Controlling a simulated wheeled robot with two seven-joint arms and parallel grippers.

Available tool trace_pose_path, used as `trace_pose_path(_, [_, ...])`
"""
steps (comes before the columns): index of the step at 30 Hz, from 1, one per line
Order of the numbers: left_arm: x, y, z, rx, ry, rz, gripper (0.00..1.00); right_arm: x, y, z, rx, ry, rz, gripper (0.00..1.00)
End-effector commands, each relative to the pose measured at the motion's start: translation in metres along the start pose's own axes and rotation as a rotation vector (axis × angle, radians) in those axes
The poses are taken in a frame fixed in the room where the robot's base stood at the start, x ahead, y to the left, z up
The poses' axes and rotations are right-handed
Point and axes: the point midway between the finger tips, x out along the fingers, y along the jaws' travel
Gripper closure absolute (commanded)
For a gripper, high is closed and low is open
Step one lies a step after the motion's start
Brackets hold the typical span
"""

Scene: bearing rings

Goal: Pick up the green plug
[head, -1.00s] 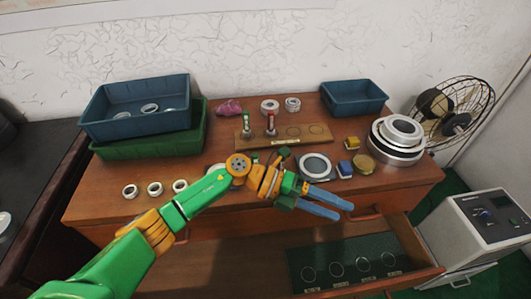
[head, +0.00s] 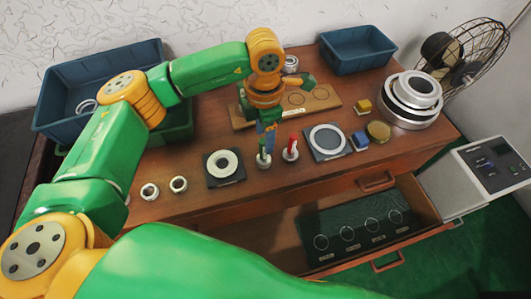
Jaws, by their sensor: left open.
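The green plug (head: 263,158) stands upright on a pale base on the wooden table, in front of the wooden board (head: 327,103). A red plug (head: 291,150) stands just to its right. My left gripper (head: 269,140) is open, with its blue fingers pointing down right at the top of the green plug. The fingers overlap the plug's top in the picture, and I cannot tell whether they touch it. My left arm and gripper hide the left part of the board. My right gripper is not in view.
A dark square plate with a ring (head: 225,182) lies left of the plugs, and another plate (head: 326,140) lies right. Blue and yellow blocks, a brass disc (head: 378,131) and stacked metal rings (head: 410,92) are farther right. An open drawer (head: 357,238) juts out in front.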

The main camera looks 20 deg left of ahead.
Motion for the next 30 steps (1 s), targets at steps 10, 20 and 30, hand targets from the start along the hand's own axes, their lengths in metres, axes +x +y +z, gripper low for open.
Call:
trace_pose_path(10, [0.051,-0.004,-0.001,0.0,0.0,-0.004,0.41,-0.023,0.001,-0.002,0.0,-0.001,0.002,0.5])
trace_pose_path(20, [0.051,-0.004,0.0,0.0,-0.002,-0.004,0.84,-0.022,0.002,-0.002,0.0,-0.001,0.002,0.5])
trace_pose_path(30, [0.051,-0.004,0.0,0.0,-0.003,-0.004,1.0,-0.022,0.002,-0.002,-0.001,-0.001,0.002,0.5])
